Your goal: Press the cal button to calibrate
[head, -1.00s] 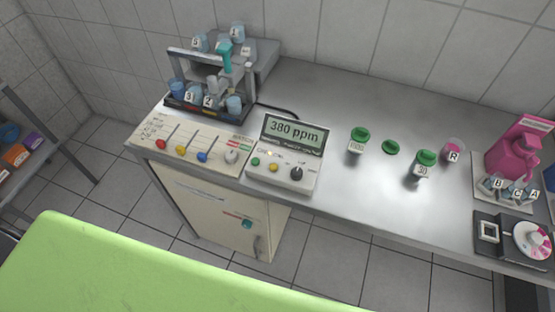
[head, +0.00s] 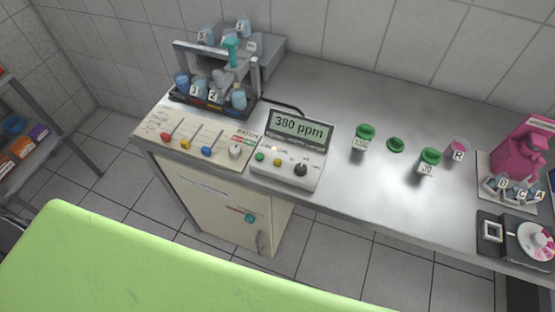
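The meter (head: 290,150) stands on the steel bench in the head view, and its display (head: 300,126) reads 380 ppm. Its sloped front panel has a green button (head: 260,157), a yellow button (head: 278,162) and a dark knob (head: 301,170). The labels beside the buttons are too small to read, so I cannot tell which one is cal. Neither of my grippers is in view.
A control panel (head: 187,135) with coloured knobs is left of the meter, below a rack (head: 208,50) of labelled cups. Green-lidded jars (head: 362,138) and a pink device (head: 522,150) are to the right. A green surface (head: 130,265) fills the foreground.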

